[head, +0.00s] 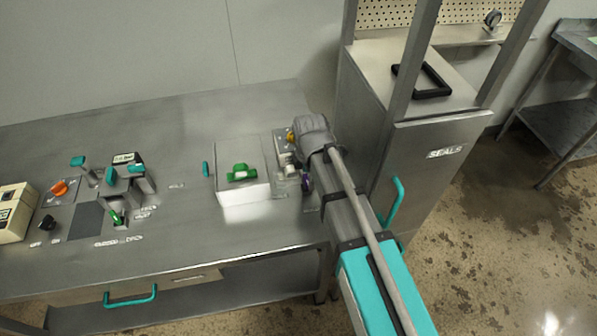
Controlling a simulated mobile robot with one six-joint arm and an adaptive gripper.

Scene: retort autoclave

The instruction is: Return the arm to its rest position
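My arm, with a teal link and a grey tube, reaches up from the bottom right across the right end of the steel bench (180,215). It ends in view at a rounded grey joint above the bench's right edge. I cannot make out my gripper or its fingertips; they may be hidden by the arm.
Teal levers (118,172) and an orange knob (59,187) sit farther left. The SEALS cabinet (430,165), with a black frame (433,92) on top, stands close on the right.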

